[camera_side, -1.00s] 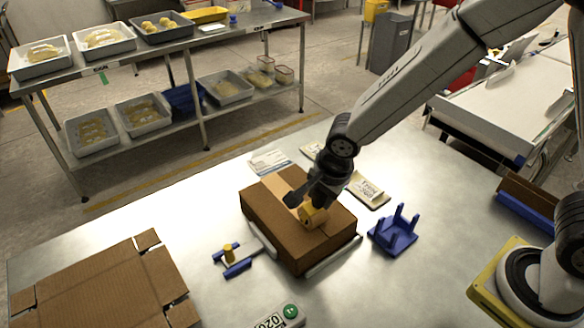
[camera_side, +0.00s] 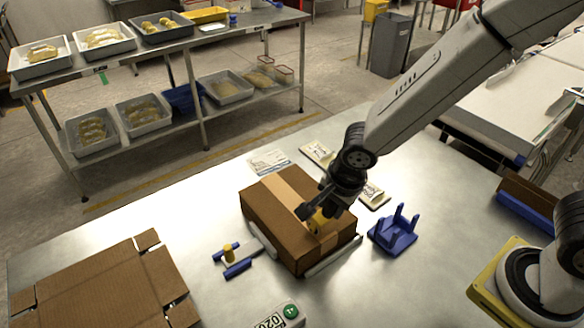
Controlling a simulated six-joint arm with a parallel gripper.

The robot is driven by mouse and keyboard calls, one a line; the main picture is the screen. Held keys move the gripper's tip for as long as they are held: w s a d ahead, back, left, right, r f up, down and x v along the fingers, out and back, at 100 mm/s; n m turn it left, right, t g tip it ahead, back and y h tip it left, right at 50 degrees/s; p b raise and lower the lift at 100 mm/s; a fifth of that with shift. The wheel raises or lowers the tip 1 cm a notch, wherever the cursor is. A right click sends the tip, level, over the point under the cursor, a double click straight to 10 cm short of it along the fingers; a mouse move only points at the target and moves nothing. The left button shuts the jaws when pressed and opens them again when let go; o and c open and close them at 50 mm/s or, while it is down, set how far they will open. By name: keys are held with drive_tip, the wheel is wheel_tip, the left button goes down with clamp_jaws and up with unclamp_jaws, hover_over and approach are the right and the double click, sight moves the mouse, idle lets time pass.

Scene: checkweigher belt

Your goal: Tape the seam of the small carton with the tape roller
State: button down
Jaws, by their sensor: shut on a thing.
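The small carton (camera_side: 278,223) sits closed on the steel table between light grey guide bars. A strip of tan tape (camera_side: 282,190) runs along its top from the back left edge towards the front right. My gripper (camera_side: 318,214) is over the right part of the carton top. It is shut on the yellow tape roller (camera_side: 322,227), which is largely hidden behind the fingers. The roller is low, at or just above the tape line near the carton's front right edge; contact cannot be told.
A blue pronged stand (camera_side: 395,232) is right of the carton. A blue and yellow fixture (camera_side: 232,259) is to its left, with flat cardboard (camera_side: 105,290) beyond. A display box (camera_side: 278,318) is at the front. Packets (camera_side: 318,153) and a printed sheet (camera_side: 269,162) lie behind.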

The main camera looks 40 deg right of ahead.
drive_tip(key=shift+w+r+v, duration=0.1)
drive_tip(key=shift+w+v, duration=0.2)
drive_tip(key=shift+v, duration=0.85)
drive_tip(key=shift+w+r+v, duration=0.1)
drive_tip(key=shift+w+v, duration=0.15)
drive_tip(key=shift+v, duration=0.9)
drive_tip(key=shift+w+v, duration=0.3)
drive_tip(key=shift+v, duration=0.85)
drive_tip(key=shift+d, duration=0.15)
